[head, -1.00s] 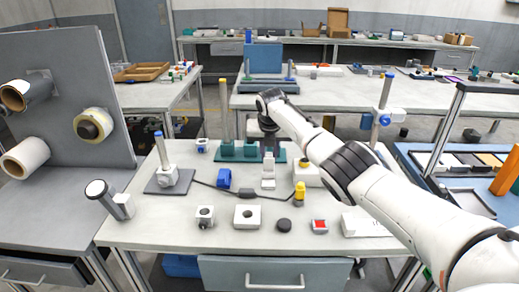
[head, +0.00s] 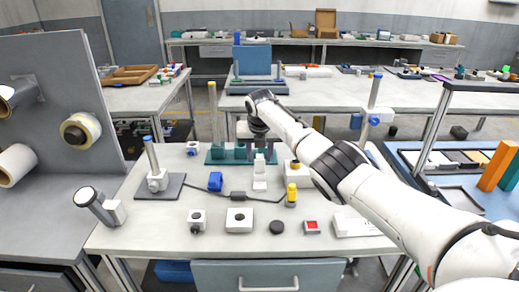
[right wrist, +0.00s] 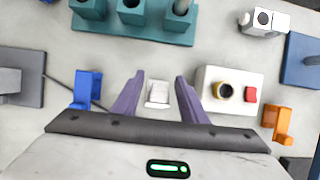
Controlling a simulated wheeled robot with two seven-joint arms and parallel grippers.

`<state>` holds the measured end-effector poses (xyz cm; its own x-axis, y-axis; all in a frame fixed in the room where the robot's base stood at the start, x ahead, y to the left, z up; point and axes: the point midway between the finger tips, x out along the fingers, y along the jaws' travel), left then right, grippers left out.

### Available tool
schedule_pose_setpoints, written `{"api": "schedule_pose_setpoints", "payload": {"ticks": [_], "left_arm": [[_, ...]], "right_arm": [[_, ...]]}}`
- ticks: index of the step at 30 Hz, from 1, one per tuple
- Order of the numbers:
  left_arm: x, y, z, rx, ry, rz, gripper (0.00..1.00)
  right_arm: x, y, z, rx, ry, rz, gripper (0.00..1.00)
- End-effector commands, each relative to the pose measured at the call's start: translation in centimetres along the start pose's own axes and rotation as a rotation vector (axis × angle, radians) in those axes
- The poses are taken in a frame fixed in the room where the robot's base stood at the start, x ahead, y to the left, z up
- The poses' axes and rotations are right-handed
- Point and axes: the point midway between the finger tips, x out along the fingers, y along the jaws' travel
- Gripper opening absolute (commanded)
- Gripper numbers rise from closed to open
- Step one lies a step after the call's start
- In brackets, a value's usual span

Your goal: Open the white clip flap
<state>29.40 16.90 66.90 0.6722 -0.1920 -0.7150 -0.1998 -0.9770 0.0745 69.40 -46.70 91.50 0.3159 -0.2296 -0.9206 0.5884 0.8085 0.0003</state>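The white clip (head: 260,180) stands near the middle of the workbench, in front of the teal post block. In the right wrist view the white clip (right wrist: 158,94) is small and lies between my two purple fingers. Its flap cannot be told clearly from its body. My right gripper (head: 258,135) is above and behind the clip in the head view, its fingertips hard to make out. In the right wrist view my right gripper (right wrist: 160,76) is open, one finger on each side of the clip, with gaps to both. My left gripper is not in view.
A teal block (head: 227,156) with posts stands behind the clip. A blue clip (head: 215,181) is left of it. A white box (right wrist: 229,90) with a yellow-ringed hole and red button is close to the right finger. A dark cable (head: 262,199) runs in front.

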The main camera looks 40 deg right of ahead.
Motion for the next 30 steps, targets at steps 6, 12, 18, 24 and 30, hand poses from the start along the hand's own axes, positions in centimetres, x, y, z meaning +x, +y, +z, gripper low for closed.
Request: {"api": "schedule_pose_setpoints", "payload": {"ticks": [6,12,18,24,30], "left_arm": [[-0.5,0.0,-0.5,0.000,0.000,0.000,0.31],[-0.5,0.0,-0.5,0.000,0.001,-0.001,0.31],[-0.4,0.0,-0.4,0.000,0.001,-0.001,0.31],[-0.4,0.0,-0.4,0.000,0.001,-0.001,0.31],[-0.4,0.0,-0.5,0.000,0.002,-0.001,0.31]], "right_arm": [[-2.2,-0.1,0.1,-0.001,-0.003,0.001,0.39],[-5.6,0.0,0.1,-0.001,-0.005,0.003,0.39],[-8.8,0.0,0.1,0.000,-0.004,0.002,0.39],[-10.1,0.0,0.0,0.000,-0.002,0.002,0.39],[-10.1,0.0,0.0,0.000,-0.001,0.001,0.39]]}}
